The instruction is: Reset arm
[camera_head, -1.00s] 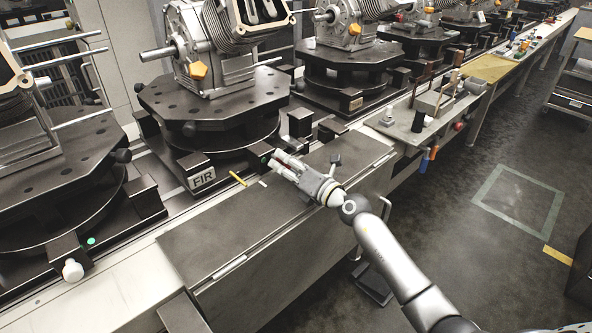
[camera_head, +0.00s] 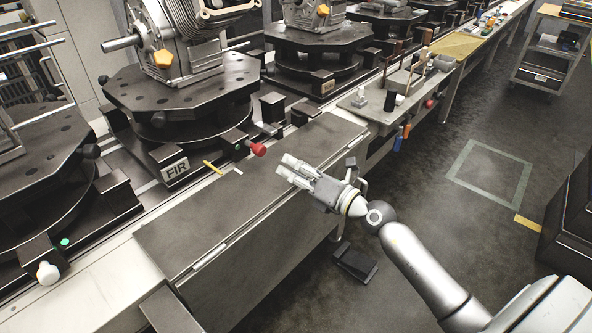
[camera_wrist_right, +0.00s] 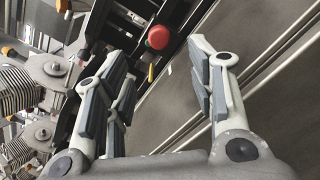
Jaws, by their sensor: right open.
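My right gripper (camera_head: 289,171) is open and empty in the head view. It is above the right part of the dark metal bench top (camera_head: 240,190), apart from everything. In the right wrist view my right gripper (camera_wrist_right: 160,75) shows its fingers spread wide with nothing between them. A red button (camera_head: 258,150) on a black block at the conveyor edge is left of and beyond the fingertips. The red button also shows in the right wrist view (camera_wrist_right: 158,37), past the fingers. My left gripper is not in view.
Conveyor fixtures (camera_head: 180,90) carrying engines line the left and back. A white knob (camera_head: 48,273) is at lower left. A side shelf (camera_head: 385,105) with tools stands beyond the bench. Open floor (camera_head: 430,190) is at the right, with a cart (camera_head: 545,60) behind.

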